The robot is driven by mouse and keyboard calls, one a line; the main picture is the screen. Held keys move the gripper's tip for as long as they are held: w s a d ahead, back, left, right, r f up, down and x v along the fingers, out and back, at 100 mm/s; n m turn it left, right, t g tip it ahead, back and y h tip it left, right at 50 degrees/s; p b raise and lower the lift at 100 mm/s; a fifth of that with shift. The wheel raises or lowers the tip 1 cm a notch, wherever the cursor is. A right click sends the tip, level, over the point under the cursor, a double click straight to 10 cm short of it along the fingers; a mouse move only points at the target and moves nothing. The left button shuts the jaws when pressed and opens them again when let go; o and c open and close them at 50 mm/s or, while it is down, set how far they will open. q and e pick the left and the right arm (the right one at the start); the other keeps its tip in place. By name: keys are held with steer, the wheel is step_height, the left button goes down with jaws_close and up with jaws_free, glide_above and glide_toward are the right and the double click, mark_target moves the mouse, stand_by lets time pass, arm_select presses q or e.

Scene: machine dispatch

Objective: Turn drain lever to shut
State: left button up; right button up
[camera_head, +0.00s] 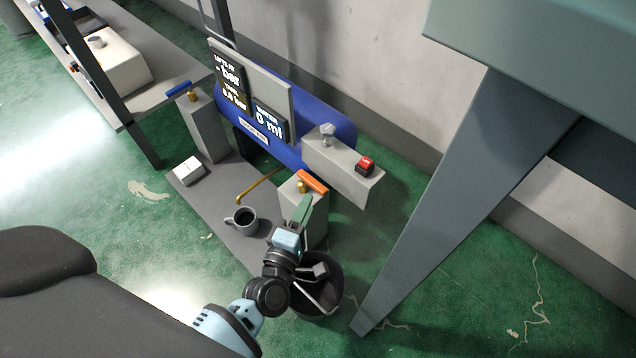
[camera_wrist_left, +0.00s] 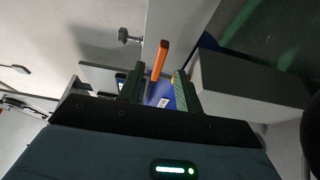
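An orange lever (camera_head: 313,182) sits on a brass valve on top of a grey post (camera_head: 291,200). A blue lever (camera_head: 179,88) sits on a second grey post (camera_head: 207,128) farther left. No label shows which one is the drain lever. My left gripper (camera_head: 304,207) is right at the orange lever, just in front of it. In the left wrist view, the gripper's fingers (camera_wrist_left: 158,85) are apart, and the orange lever (camera_wrist_left: 160,60) shows in line with the gap between them. I cannot tell whether they touch it. My right gripper is not in view.
A dark mug (camera_head: 241,220) stands on the grey base plate near a thin brass pipe (camera_head: 258,187). A blue tank (camera_head: 340,128) with display panels is behind. A grey box (camera_head: 343,172) carries a red switch (camera_head: 365,165). A black bucket (camera_head: 322,291) stands beside my left wrist.

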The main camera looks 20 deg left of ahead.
mark_target(315, 189)
arm_select(q)
steer(key=w+b, duration=0.1)
steer(key=w, duration=0.5)
steer(key=shift+a+f+b, duration=0.1)
steer(key=shift+a+b, duration=0.05)
steer(key=shift+b, duration=0.15)
steer(key=shift+w, duration=0.6)
steer(key=c, duration=0.6)
jaws_close()
